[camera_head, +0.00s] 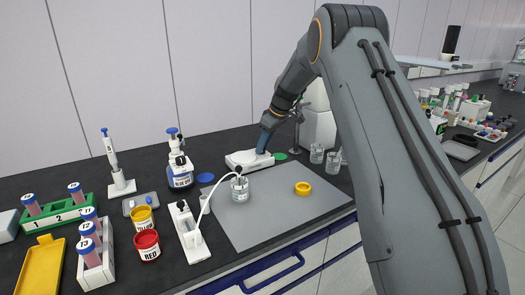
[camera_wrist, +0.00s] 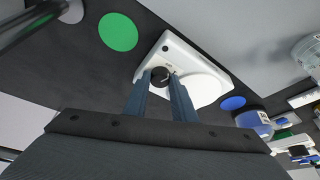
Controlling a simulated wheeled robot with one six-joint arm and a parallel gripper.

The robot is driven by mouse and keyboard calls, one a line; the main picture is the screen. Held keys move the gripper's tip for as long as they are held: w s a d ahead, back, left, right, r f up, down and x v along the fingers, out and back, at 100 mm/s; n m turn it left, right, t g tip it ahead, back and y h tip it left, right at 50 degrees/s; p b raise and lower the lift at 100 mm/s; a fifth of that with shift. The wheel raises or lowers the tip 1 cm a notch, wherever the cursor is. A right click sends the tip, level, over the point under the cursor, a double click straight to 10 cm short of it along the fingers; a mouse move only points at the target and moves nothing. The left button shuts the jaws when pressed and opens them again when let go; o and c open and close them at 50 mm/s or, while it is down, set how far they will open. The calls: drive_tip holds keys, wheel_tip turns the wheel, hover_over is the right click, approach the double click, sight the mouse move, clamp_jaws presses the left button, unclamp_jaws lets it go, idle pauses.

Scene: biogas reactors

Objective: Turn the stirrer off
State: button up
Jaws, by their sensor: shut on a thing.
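The stirrer (camera_head: 238,161) is a low white plate device on the dark bench, behind the grey mat. In the wrist view the stirrer (camera_wrist: 205,82) has a round white plate and a small black knob (camera_wrist: 160,73) on its front face. My gripper (camera_wrist: 161,80) is shut on this knob, one finger on each side. In the head view my gripper (camera_head: 264,142) reaches down to the right end of the stirrer, and the arm hides the knob.
A green disc (camera_head: 280,157) and a blue disc (camera_head: 205,177) lie on either side of the stirrer.

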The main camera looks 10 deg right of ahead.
drive_tip(key=shift+n+b, duration=0.3)
drive_tip(key=shift+n, duration=0.1)
drive_tip(key=o, duration=1.1)
drive_tip(key=shift+d, duration=0.1)
drive_tip(key=shift+c, duration=0.2)
drive_tip(key=b+v, duration=0.1)
drive_tip(key=v, duration=0.6)
drive_tip(key=shift+r, duration=0.35)
drive_tip(key=shift+s+d, duration=0.1)
